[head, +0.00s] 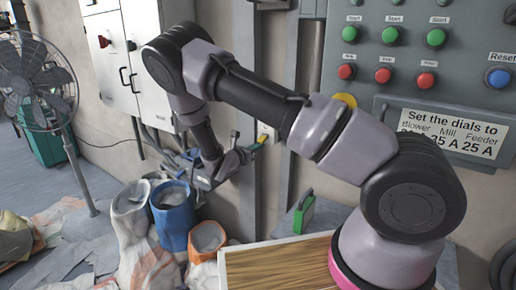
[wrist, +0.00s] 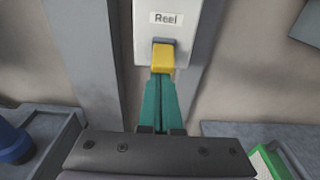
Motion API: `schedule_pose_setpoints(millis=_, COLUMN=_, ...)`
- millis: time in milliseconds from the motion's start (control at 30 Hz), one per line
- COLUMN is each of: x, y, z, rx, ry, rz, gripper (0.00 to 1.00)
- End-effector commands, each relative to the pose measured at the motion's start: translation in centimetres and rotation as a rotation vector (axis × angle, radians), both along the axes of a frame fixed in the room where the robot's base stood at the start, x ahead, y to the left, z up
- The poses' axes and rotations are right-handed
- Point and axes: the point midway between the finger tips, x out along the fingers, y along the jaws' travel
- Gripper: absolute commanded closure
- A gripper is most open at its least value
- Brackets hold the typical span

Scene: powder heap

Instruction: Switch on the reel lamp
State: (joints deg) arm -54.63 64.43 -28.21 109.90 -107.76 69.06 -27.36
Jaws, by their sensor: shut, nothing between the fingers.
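The reel switch is a white plate (wrist: 181,42) labelled "Reel" on a grey post, upper middle in the wrist view. A yellow lever-like piece (wrist: 162,58) sticks out below a small dark grey part on it. My gripper (wrist: 161,80) is shut, its teal fingers together and empty. The fingertips are right at the lower end of the yellow piece; whether they touch it I cannot tell. In the head view the white plate (head: 266,130) is small and partly hidden behind my gripper (head: 257,145). I cannot make out a lamp.
A grey panel (head: 440,75) with green, red and blue buttons is at the right. A fan (head: 38,80) stands at the left. A green-fronted object (head: 304,214) is beside the post.

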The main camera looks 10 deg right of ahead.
Motion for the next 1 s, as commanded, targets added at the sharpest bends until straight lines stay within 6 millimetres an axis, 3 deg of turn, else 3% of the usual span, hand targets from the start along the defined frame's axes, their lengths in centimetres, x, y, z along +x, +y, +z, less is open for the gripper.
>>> schedule_pose_setpoints(millis=567, x=-0.3, y=0.3, z=2.2, rx=0.249, ry=0.236, rz=-0.002, gripper=1.0)
schedule_pose_setpoints(millis=1000, x=-0.4, y=0.4, z=2.5, rx=0.234, ry=0.233, rz=0.0, gripper=1.0)
